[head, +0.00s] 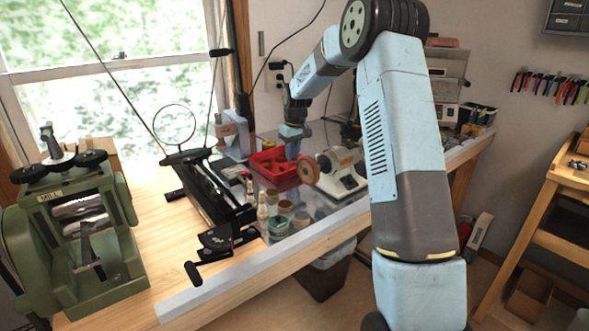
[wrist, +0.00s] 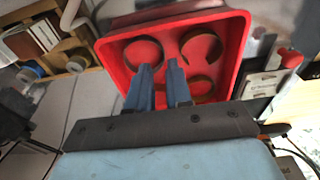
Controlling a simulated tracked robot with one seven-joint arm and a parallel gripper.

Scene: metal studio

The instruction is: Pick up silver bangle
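A red tray (wrist: 238,45) lies below my gripper in the wrist view; in the head view it is the red tray (head: 262,159) on the bench. Inside it are three ring-shaped bands: one at upper left (wrist: 143,39), one at upper right (wrist: 219,48) and one lower down (wrist: 210,92). They look brownish in this light, so I cannot tell which is the silver bangle. My gripper (wrist: 160,67) is open and empty, its blue fingers apart over the tray's near part. In the head view my gripper (head: 292,153) points down at the tray, hiding part of it.
A grinder-like machine (head: 340,172) stands close right of the tray. Small jars (head: 278,226) and a black tool (head: 205,195) lie in front and left. A green rolling mill (head: 75,235) stands at the left. Wooden compartments (wrist: 40,40) show at the wrist view's upper left.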

